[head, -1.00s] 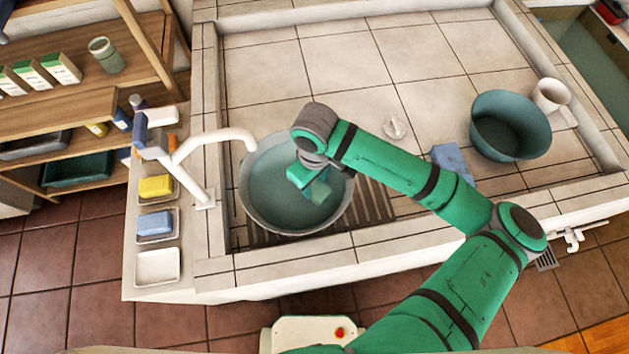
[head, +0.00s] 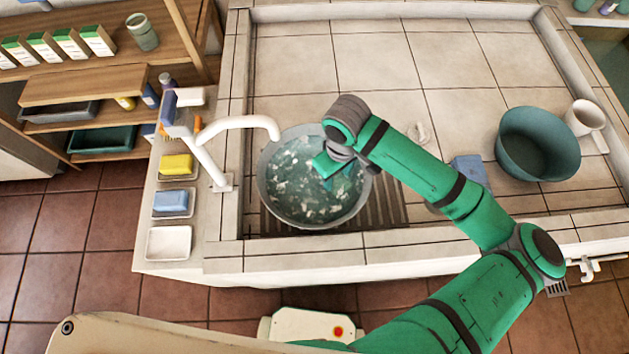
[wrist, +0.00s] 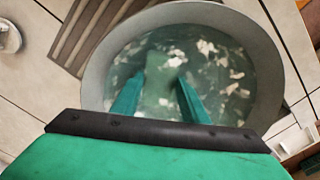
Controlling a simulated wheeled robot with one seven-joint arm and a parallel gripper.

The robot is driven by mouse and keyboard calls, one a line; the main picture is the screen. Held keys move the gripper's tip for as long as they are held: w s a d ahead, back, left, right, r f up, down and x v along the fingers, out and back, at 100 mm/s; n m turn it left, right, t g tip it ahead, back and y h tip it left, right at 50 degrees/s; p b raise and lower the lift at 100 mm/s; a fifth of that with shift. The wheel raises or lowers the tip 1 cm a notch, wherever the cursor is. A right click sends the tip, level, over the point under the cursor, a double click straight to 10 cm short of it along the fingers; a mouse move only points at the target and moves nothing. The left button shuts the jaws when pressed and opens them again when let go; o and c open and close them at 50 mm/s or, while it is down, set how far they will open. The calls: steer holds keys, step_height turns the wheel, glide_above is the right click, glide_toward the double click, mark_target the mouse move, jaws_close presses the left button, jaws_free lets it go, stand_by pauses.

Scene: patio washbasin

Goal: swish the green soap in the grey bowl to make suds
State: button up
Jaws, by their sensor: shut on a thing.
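The grey bowl (head: 306,223) stands in the tiled basin under the white tap. The bowl's rim also shows in the wrist view (wrist: 95,78). Its greenish water (head: 300,198) is covered with scattered white flecks of suds. My gripper (head: 335,168) reaches down into the bowl, its fingertips low at the water. In the wrist view my gripper (wrist: 158,88) is shut on the green soap (wrist: 160,72), a pale green block between the two teal fingers, seemingly in the water. In the head view I cannot clearly make out the soap beneath my gripper.
The white tap (head: 237,123) arches over the bowl's left side. Yellow (head: 176,165) and blue (head: 171,201) bars sit in dishes on the left ledge, beside an empty dish (head: 168,243). A teal tub (head: 538,150), white mug (head: 586,117) and blue block (head: 470,170) are at right.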

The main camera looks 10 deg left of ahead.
steer(key=shift+s+a, duration=1.6)
steer(key=shift+s, duration=0.05)
steer(key=shift+w+d, duration=2.1)
steer(key=shift+w, duration=0.1)
steer(key=shift+s+a, duration=2.05)
steer(key=shift+s, duration=0.1)
stand_by(2.5)
